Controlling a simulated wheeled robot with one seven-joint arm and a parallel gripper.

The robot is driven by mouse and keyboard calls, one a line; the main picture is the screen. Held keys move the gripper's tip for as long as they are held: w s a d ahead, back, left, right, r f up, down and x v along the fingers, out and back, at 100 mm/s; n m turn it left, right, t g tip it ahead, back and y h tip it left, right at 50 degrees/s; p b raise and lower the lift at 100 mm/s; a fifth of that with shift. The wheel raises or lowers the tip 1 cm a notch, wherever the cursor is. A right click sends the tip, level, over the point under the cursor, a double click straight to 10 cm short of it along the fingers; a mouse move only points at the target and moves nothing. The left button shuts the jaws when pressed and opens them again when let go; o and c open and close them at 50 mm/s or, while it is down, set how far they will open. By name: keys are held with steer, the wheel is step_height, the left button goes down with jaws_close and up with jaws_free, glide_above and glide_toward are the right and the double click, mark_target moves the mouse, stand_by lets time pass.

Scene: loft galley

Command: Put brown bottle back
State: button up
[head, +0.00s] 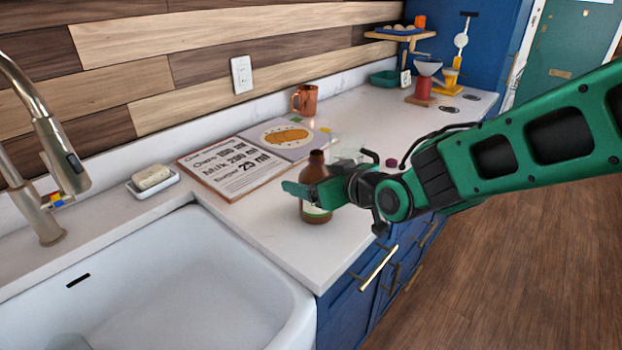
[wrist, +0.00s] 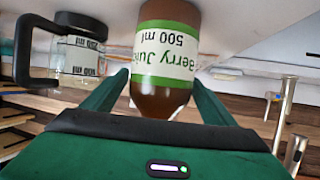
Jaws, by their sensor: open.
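The brown bottle (head: 315,168) stands upright on the white counter near the sink's right corner. Its green-and-white label reads "Berry Juice 500 ml" and appears upside down in the wrist view (wrist: 166,60). My gripper (head: 326,184) is open at the bottle, reaching in from the right. In the wrist view my gripper's fingers (wrist: 160,82) lie on either side of the bottle, and I cannot tell whether they touch it. The near finger and wrist hide part of the bottle in the head view.
A clear measuring jug (wrist: 78,50) with a black handle stands close to the bottle. A recipe board (head: 232,168), copper mug (head: 305,100) and soap dish (head: 153,183) are behind. The white sink (head: 180,290) is front left. A small purple object (head: 392,163) is near my wrist.

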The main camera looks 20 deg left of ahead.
steer(key=v, duration=1)
steer(key=d+f+m+h, duration=0.2)
steer(key=d+m+h, duration=0.1)
steer(key=d, duration=0.9)
steer(key=w+d+f+m+g+h, duration=0.1)
steer(key=d+f+m+h, duration=0.2)
steer(key=d, duration=0.9)
steer(key=d+f+m+h, duration=0.2)
steer(key=d+h, duration=0.1)
steer(key=d, duration=0.9)
steer(key=s+d+m+g+h, duration=0.1)
steer(key=s+d+m+g, duration=0.2)
steer(key=s+d, duration=0.5)
steer(key=s+d+m+g, duration=0.3)
steer(key=s+d+m, duration=0.3)
steer(key=s, duration=0.8)
steer(key=d+f, duration=0.1)
steer(key=d, duration=0.1)
steer(key=shift+s+d+g+h, duration=0.25)
steer(key=shift+s+g+h, duration=0.05)
steer(key=shift+g+h, duration=0.1)
